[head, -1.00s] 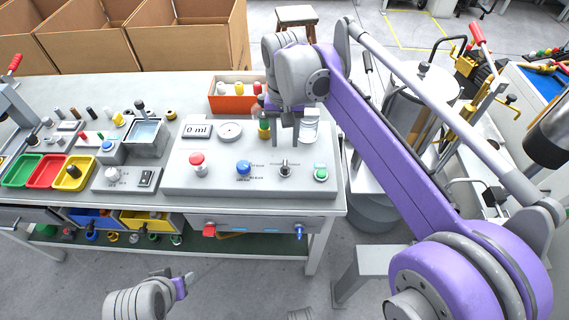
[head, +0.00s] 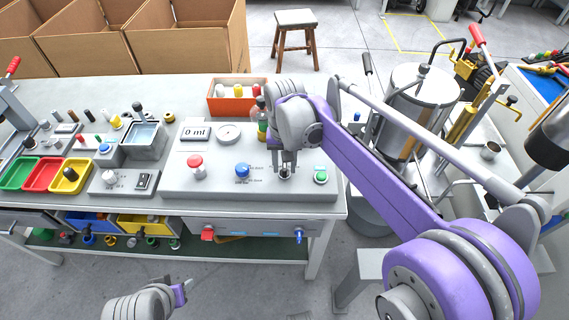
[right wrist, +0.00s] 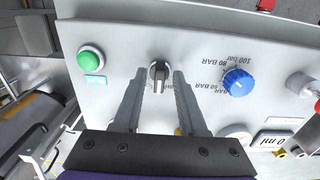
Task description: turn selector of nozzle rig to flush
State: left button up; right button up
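The nozzle rig (head: 262,190) is a light grey box on the workbench. Its selector (right wrist: 159,76) is a small dark and grey knob on the top panel, between a green button (right wrist: 90,60) and a blue knob (right wrist: 238,83). In the head view the selector (head: 285,176) is partly covered by my right gripper (head: 285,168). In the right wrist view the right gripper (right wrist: 159,78) is open, with a finger on either side of the selector and gaps visible. Contact is not visible. The selector's labels are mostly hidden. My left gripper (head: 182,291) is low at the front, away from the bench; its opening is unclear.
A metal tank (head: 418,90) stands to the right. The floor in front is clear.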

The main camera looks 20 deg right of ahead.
grip_shut()
jog(key=shift+n, duration=0.3)
jog(key=n+p, duration=0.1)
jog(key=n, duration=0.2)
jog(key=shift+d, duration=0.15)
jog(key=n+p, duration=0.1)
jog(key=n, duration=0.4)
jog(key=shift+d, duration=0.1)
jog(key=shift+n, duration=0.3)
dwell(0.4)
jog(key=shift+o, duration=0.9)
grip_release()
